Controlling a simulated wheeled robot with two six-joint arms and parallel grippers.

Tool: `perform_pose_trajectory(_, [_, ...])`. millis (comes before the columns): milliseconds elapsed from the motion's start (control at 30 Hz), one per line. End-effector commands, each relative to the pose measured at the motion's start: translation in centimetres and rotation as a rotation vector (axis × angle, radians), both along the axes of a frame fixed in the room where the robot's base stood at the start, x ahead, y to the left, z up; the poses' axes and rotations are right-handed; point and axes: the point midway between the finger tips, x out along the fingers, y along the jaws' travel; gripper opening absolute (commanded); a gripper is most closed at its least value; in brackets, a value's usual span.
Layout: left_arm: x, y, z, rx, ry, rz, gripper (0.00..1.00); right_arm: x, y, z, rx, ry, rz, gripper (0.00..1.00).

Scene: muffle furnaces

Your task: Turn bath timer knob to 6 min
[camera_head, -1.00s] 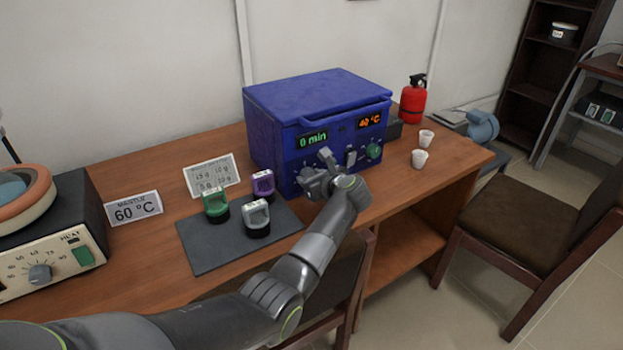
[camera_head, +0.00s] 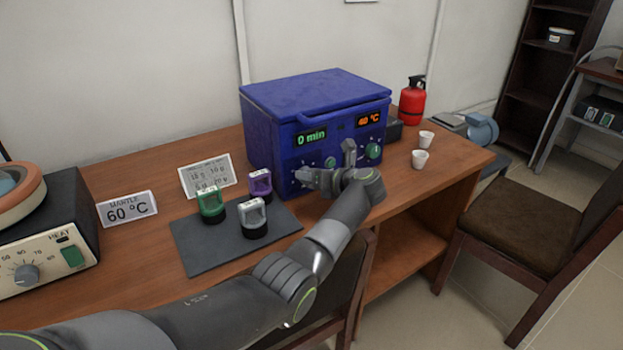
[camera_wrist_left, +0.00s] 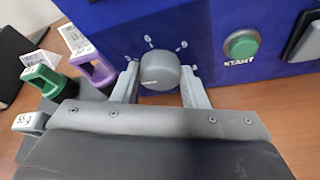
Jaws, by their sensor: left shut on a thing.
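The blue bath (camera_head: 318,95) stands on the wooden table. Its green display (camera_head: 311,138) reads 0 min. In the left wrist view the round grey timer knob (camera_wrist_left: 160,70) sits on the blue panel among white dial marks, with a pale line low on its face. My left gripper (camera_wrist_left: 162,88) has one finger on each side of the knob and is shut on it. My right gripper is not in view.
A green start button (camera_wrist_left: 241,44) is right of the knob. Green (camera_head: 211,203), purple (camera_head: 260,184) and grey (camera_head: 253,217) handled weights stand on a dark mat (camera_head: 205,253) at left. Two white cups (camera_head: 420,159) stand on the right.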

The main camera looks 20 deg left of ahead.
Motion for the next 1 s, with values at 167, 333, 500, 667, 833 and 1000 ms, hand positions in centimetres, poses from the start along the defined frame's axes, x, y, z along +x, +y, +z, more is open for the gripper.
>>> perform_pose_trajectory(167, [0.0, -0.1, -0.1, 0.001, 0.004, -0.001, 0.16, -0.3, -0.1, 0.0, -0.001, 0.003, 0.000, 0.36])
perform_pose_trajectory(333, [0.0, -0.1, -0.1, 0.001, 0.003, -0.001, 0.16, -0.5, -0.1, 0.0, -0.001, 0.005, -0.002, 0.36])
perform_pose_trajectory(500, [0.0, 0.0, -0.1, 0.000, 0.002, 0.000, 0.61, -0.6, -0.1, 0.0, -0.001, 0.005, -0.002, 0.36])
perform_pose_trajectory(667, [0.0, 0.0, 0.0, 0.001, 0.002, -0.001, 0.61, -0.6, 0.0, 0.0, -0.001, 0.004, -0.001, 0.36])
perform_pose_trajectory(833, [-0.1, -0.3, 0.1, 0.000, 0.001, -0.001, 0.61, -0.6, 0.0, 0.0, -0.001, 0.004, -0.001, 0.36])
perform_pose_trajectory(1000, [-1.0, -2.1, 0.7, -0.003, 0.000, -0.004, 0.61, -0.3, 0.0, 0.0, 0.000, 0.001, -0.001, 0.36])
